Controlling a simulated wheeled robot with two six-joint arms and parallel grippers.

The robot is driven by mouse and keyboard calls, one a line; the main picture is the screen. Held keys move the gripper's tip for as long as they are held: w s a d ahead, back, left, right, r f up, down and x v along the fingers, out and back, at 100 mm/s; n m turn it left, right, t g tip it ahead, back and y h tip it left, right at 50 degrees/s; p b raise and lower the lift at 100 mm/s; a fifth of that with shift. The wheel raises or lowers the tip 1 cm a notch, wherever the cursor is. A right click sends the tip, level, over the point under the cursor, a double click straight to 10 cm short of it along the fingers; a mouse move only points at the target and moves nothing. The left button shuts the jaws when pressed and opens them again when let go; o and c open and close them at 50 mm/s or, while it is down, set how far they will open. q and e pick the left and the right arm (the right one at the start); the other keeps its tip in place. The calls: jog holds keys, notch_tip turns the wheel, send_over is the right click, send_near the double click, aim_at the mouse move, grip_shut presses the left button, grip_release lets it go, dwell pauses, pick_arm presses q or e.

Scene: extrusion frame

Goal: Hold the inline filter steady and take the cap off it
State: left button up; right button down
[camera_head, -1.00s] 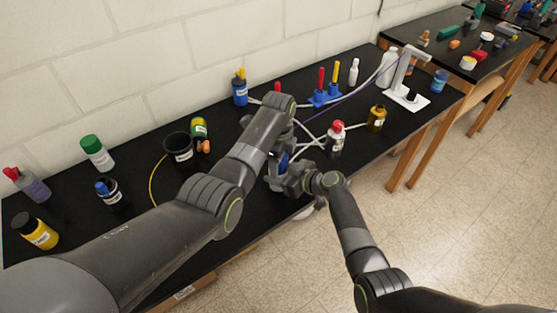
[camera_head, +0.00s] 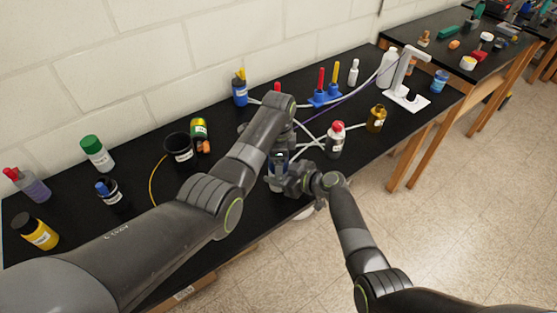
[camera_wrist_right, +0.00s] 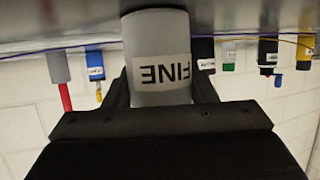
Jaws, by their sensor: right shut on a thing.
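The inline filter (camera_wrist_right: 160,60) is a grey cylinder with a white label reading FINE, upside down in the right wrist view. My right gripper (camera_wrist_right: 160,97) is shut on it, a finger on either side. In the head view my right gripper (camera_head: 288,181) is at the front edge of the bench, with a small part of the filter (camera_head: 278,159) showing above it. My left arm crosses in front and bends down above this spot, and my left gripper is hidden. I cannot make out the cap in either view.
The black bench (camera_head: 236,222) carries a black cup (camera_head: 179,150), a red-capped bottle (camera_head: 335,139), an amber bottle (camera_head: 376,118) and a blue rack (camera_head: 325,98). Pale tubes lie near the grippers. A white stand (camera_head: 405,85) is at the right. Floor is open at right.

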pick_arm(q)
jog(key=shift+s, duration=0.1)
notch_tip(320, 180, up, 4)
jog(key=shift+r, duration=0.2)
jog(key=shift+c, duration=0.4)
notch_tip(320, 180, up, 3)
jog(key=m, duration=0.6)
jog(key=shift+r, duration=0.2)
jog(key=shift+m, duration=0.3)
jog(key=shift+f, duration=3.95)
jog(key=c, duration=1)
jog(key=n, duration=0.3)
jog(key=shift+r, duration=0.15)
